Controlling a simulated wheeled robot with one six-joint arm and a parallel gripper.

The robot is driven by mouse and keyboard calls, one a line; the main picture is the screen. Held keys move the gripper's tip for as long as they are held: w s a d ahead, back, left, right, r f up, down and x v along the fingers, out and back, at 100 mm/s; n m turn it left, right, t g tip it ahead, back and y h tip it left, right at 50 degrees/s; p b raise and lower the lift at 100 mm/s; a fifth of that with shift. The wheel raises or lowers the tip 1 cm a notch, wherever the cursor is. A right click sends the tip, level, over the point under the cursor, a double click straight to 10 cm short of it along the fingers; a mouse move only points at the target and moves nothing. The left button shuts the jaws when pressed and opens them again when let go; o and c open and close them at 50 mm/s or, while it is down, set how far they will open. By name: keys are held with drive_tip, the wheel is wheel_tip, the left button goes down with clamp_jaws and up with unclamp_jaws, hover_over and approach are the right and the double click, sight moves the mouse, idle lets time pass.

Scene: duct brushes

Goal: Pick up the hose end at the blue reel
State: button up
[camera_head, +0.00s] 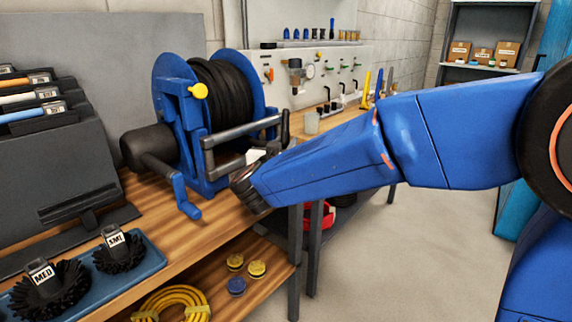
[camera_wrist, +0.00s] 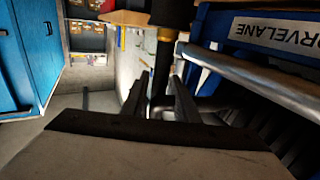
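The blue reel (camera_head: 207,110) stands on the wooden bench, wound with black hose (camera_head: 222,88). In the head view my gripper (camera_head: 252,160) is at the reel's front right, by its grey guide bars, and largely hidden by my wrist. In the wrist view the black hose end (camera_wrist: 163,66), with a brass ring near the top, hangs ahead of my gripper (camera_wrist: 162,92). The two dark fingers lie to either side of it and look apart, with narrow gaps beside the hose. Whether they touch it is unclear.
A grey metal bar (camera_wrist: 250,75) and the reel's labelled blue frame (camera_wrist: 275,32) lie close right of the fingers. A tray (camera_head: 150,262) with black brushes sits at the bench's front left. Free floor (camera_head: 400,240) lies right of the bench.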

drive_tip(key=w, duration=0.2)
drive_tip(key=w+d, duration=0.1)
drive_tip(key=w, duration=0.1)
drive_tip(key=shift+w, duration=0.15)
drive_tip(key=shift+c, duration=0.7)
clamp_jaws()
drive_tip(key=shift+r, duration=0.1)
drive_tip(key=shift+r, duration=0.1)
